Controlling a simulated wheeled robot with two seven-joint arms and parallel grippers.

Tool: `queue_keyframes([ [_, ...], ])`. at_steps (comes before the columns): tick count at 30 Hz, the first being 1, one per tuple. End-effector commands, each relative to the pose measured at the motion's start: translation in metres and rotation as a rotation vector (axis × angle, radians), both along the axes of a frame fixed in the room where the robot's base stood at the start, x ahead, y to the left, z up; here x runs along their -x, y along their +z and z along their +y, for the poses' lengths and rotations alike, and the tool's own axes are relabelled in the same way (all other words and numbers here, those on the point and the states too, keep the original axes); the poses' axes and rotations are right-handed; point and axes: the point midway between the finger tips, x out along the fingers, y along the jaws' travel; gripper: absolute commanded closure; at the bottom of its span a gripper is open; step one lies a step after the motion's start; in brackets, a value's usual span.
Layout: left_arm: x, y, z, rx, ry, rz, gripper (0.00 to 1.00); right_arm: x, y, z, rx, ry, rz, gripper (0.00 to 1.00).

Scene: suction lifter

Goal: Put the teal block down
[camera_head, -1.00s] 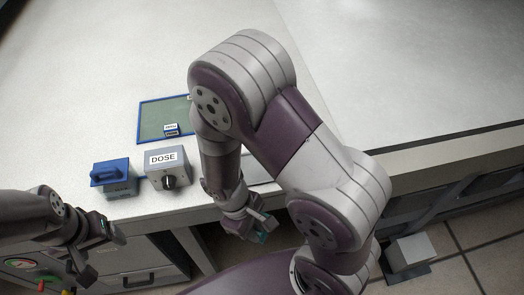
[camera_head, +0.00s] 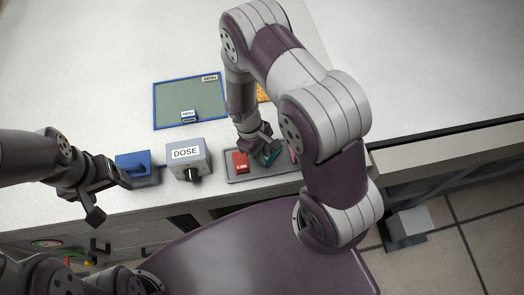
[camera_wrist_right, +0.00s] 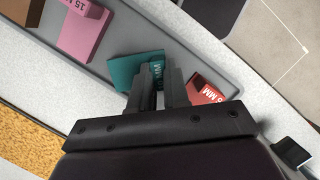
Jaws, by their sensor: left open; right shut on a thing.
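My right gripper (camera_head: 262,148) is shut on the teal block (camera_head: 270,157). It is over the grey tray (camera_head: 232,180) near the table's front edge. In the right wrist view the teal block (camera_wrist_right: 124,72) shows at the fingertips (camera_wrist_right: 162,78), partly hidden by them. I cannot tell whether its underside touches the tray. A red block (camera_head: 241,164) marked in MM is in the tray to its left. A pink block (camera_wrist_right: 84,32) and a brown block (camera_wrist_right: 64,6) lie toward the tray's other end. My left gripper (camera_head: 108,198) is open and empty at the table's front left.
A grey DOSE box (camera_head: 188,158) with a knob stands left of the tray. A blue-topped device (camera_head: 133,165) stands further left. A blue-edged green mat (camera_head: 175,100) with a small labelled block (camera_head: 189,116) lies behind. An orange patch (camera_head: 262,93) is partly hidden by my right arm.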

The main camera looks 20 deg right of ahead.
Motion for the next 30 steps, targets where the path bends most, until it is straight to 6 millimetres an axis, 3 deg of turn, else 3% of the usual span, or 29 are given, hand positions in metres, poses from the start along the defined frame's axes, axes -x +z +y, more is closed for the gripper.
queue_keyframes([
  [12,0.000,-0.002,0.000,0.000,0.000,0.001,0.24,0.001,-0.011,0.000,0.000,0.000,0.000,1.00],
  [13,0.000,0.000,0.000,0.000,0.000,0.001,0.24,0.000,-0.010,0.000,0.000,0.000,0.000,0.75],
  [15,0.000,0.000,0.000,0.000,0.000,0.000,0.24,0.001,-0.009,0.000,-0.001,0.000,-0.001,0.59],
  [26,0.000,0.001,0.000,0.000,0.000,0.000,0.24,-0.001,-0.003,0.001,0.000,0.000,-0.002,0.59],
  [30,0.000,-0.010,0.000,0.000,0.000,0.000,0.24,-0.008,0.018,0.005,-0.001,0.001,-0.007,0.59],
])
